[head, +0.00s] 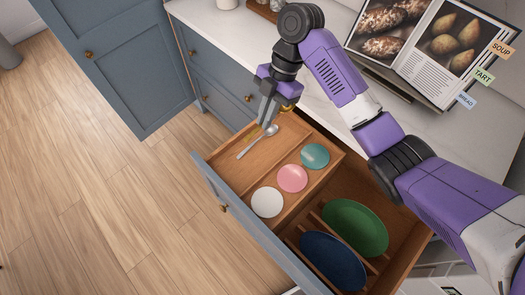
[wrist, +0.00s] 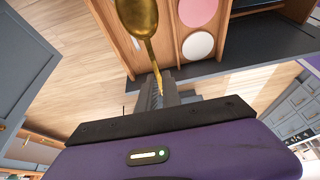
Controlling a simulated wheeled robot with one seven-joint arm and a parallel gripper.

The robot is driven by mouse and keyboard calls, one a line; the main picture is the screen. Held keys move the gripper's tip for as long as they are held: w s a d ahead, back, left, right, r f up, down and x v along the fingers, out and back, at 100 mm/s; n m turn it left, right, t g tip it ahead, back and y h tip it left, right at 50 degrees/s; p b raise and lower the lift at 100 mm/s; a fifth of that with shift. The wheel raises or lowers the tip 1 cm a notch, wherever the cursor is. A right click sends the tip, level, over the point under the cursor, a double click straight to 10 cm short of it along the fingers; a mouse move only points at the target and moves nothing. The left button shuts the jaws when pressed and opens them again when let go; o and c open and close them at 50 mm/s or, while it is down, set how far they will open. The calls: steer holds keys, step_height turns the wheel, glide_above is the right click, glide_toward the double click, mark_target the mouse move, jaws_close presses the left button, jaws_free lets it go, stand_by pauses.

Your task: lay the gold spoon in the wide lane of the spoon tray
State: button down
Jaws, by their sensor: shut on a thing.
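My gripper (head: 268,118) is shut on the gold spoon (wrist: 140,18). In the wrist view the spoon's bowl is at the top and its thin handle runs down to the fingers. In the head view the fingers hide much of the spoon, and the gripper is over the far left part of the open drawer. The wooden spoon tray (head: 221,166) is in the drawer, with a divider between lanes. A silver spoon (head: 256,143) lies in its left lane, close below the gripper. I cannot tell the exact height of the gold spoon above the tray.
White (head: 267,202), pink (head: 292,178) and teal (head: 315,156) discs lie in a row right of the silver spoon. Green (head: 355,227) and blue (head: 333,260) plates stand in the drawer's right part. A cookbook (head: 432,45) stands on the counter (head: 340,95) behind.

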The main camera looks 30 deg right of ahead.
steer(key=b, duration=0.6)
glide_above(262, 160)
steer(key=d, duration=0.1)
steer(key=f, duration=1.3)
steer(key=shift+w+d+f, duration=0.2)
steer(key=shift+w+f, duration=0.05)
steer(key=shift+f+p, duration=0.45)
steer(key=shift+f, duration=2.1)
steer(key=shift+f, duration=0.2)
steer(key=c, duration=1.5)
jaws_free()
steer(key=shift+c, duration=0.2)
steer(key=p+v, duration=0.1)
steer(key=v, duration=1.1)
steer(key=shift+r+p, duration=0.25)
steer(key=shift+p, duration=0.1)
